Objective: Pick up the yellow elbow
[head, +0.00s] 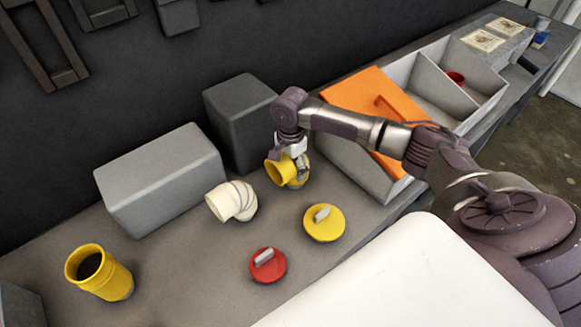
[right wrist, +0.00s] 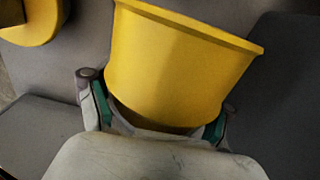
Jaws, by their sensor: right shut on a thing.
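The yellow elbow (head: 280,171) is at the middle of the bench in the head view, in front of the dark grey box. My right gripper (head: 299,167) reaches down from above and is shut on it. In the right wrist view the yellow elbow (right wrist: 178,68) fills the middle, with a finger of my right gripper (right wrist: 155,122) on each side of it. Part of the elbow is hidden behind the gripper. I cannot tell whether it touches the bench. My left gripper is not in view.
A white elbow (head: 232,201) lies just left of it. A yellow lid (head: 324,224) and a red lid (head: 268,265) lie in front. A yellow pipe (head: 99,272) stands at left. Grey (head: 165,180) and dark (head: 240,120) boxes stand behind. A divided bin (head: 400,72) with an orange panel (head: 365,100) is right.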

